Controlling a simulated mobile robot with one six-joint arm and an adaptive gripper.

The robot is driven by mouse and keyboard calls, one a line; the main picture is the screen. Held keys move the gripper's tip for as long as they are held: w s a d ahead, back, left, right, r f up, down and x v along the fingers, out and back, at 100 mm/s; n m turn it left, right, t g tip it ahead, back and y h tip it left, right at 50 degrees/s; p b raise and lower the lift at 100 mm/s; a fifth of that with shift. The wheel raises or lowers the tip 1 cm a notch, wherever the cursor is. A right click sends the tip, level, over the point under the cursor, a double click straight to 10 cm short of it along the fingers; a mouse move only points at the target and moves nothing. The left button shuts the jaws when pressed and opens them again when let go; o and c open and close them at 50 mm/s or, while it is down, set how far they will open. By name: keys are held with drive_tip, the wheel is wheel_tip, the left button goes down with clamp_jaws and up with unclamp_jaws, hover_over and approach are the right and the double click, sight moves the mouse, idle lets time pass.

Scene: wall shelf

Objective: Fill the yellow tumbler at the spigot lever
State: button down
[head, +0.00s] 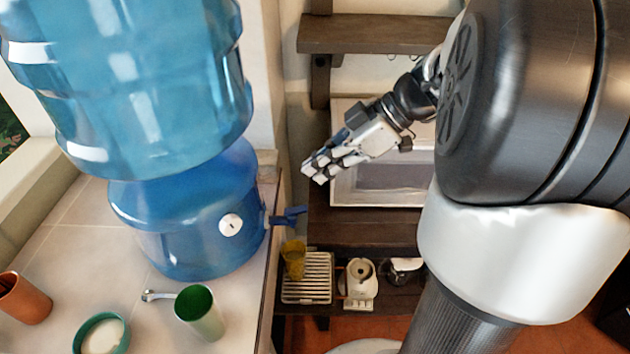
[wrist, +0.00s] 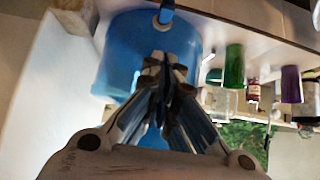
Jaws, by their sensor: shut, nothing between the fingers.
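The yellow tumbler (head: 293,262) stands upright on a slatted tray (head: 307,288), below the blue spigot (head: 289,215). I cannot tell whether there is water in it. The spigot sticks out from the right side of the blue dispenser base (head: 195,225); its lever is not clearly distinct. My gripper (head: 312,176) is shut and empty, above and a little right of the spigot, apart from it. In the wrist view my shut gripper (wrist: 163,62) points toward the blue dispenser (wrist: 120,60), and a blue spigot part (wrist: 166,12) shows at the top edge.
A large blue bottle (head: 140,80) sits on the base. A green tumbler (head: 201,312), a teal-rimmed bowl (head: 100,335) and an orange cup (head: 24,298) stand on the counter. A white coffee machine (head: 358,283) is right of the tray. A white-framed box (head: 385,185) stands behind my gripper.

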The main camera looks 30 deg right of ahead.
drive_tip(key=r, duration=0.1)
drive_tip(key=d+r, duration=0.1)
drive_tip(key=r, duration=0.1)
drive_tip(key=s+d+r+p, duration=0.1)
drive_tip(key=shift+r, duration=0.15)
drive_tip(key=shift+s, duration=0.1)
idle(1.4)
